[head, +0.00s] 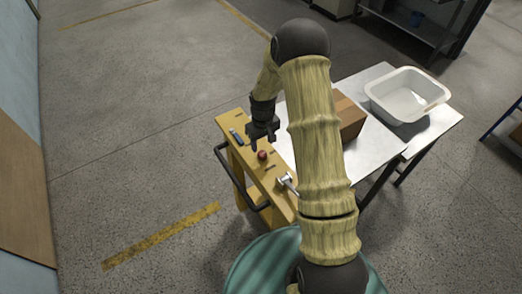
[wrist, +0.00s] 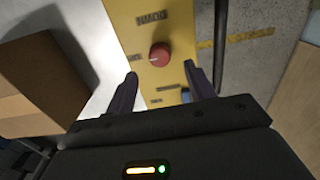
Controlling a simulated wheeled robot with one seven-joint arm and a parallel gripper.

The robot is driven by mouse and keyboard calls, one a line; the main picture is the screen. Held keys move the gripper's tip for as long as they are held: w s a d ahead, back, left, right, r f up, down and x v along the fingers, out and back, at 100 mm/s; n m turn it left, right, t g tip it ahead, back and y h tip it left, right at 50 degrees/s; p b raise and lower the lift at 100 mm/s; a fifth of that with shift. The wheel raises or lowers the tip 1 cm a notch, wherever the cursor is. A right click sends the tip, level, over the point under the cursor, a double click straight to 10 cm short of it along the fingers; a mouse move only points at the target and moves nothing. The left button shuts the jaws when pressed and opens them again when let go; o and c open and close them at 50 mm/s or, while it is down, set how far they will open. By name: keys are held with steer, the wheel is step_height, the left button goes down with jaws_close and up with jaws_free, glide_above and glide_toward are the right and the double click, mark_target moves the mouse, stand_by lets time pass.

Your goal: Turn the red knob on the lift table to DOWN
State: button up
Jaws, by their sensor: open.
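The red knob (head: 262,155) sits on the yellow top panel of the lift table (head: 228,122). In the wrist view the round knob (wrist: 160,54) has a small pale mark on its left side, towards a short dark label (wrist: 134,58) too small to read surely. An upside-down DOWN label (wrist: 151,18) lies above the knob in that view. My gripper (head: 262,145) is open over the panel, close to the knob. In the wrist view its fingertips (wrist: 161,74) lie left and right, just below the knob. No contact is visible.
A metal lever (head: 287,182) and a blue item (head: 236,137) are on the same panel. A black handle bar (head: 229,177) runs along its side. A cardboard box (head: 349,117) and a white tub (head: 405,94) stand on the pale table to the right. Floor at left is clear.

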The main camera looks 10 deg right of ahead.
mark_target(262, 153)
steer(key=shift+w+f+p, duration=0.1)
steer(key=shift+f+p, duration=0.9)
steer(key=shift+f, duration=2.3)
